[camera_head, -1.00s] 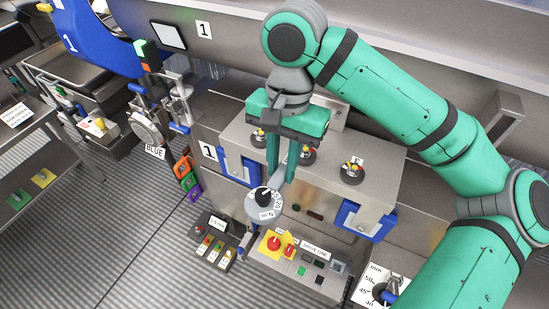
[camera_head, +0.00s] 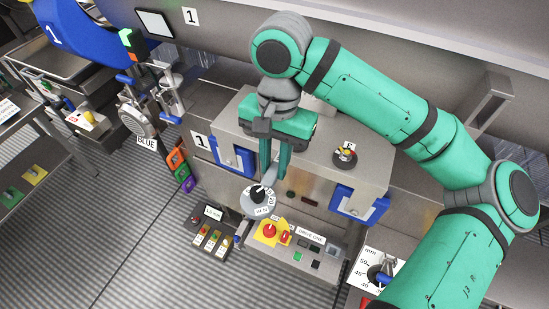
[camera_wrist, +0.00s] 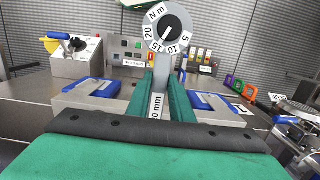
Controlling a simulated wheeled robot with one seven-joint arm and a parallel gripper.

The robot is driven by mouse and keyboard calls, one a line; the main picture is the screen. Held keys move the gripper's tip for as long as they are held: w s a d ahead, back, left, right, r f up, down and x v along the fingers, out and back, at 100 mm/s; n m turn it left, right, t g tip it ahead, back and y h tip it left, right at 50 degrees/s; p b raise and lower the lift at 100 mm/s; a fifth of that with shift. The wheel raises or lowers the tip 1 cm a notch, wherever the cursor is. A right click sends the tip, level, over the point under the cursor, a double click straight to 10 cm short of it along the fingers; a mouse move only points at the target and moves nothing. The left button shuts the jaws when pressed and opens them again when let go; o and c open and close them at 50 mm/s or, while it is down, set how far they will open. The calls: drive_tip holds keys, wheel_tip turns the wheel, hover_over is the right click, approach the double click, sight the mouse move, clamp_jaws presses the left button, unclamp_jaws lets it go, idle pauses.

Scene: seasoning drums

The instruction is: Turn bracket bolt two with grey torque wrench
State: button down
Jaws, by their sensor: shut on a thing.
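My gripper (camera_head: 274,172) is shut on the wrench's shaft. It hangs over the front of the steel cabinet (camera_head: 300,135); the dial appears in front of the cabinet. One round dark fitting with yellow and red parts (camera_head: 344,155) shows on the cabinet top. Bracket bolt two cannot be made out.
A control panel (camera_head: 290,242) with a red button lies below the dial in the picture. Blue-framed brackets (camera_head: 357,207) sit on the cabinet front. A white mm gauge (camera_head: 378,270) is at lower right.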

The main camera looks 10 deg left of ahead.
drive_tip(key=shift+f, duration=1.65)
drive_tip(key=w+a+m, duration=0.3)
drive_tip(key=a+m, duration=0.2)
drive_tip(key=a, duration=0.1)
drive_tip(key=shift+w+m, duration=0.3)
drive_tip(key=shift+w, duration=0.1)
drive_tip(key=shift+r, duration=0.15)
drive_tip(key=shift+r, duration=2.9)
drive_tip(key=shift+a, duration=0.1)
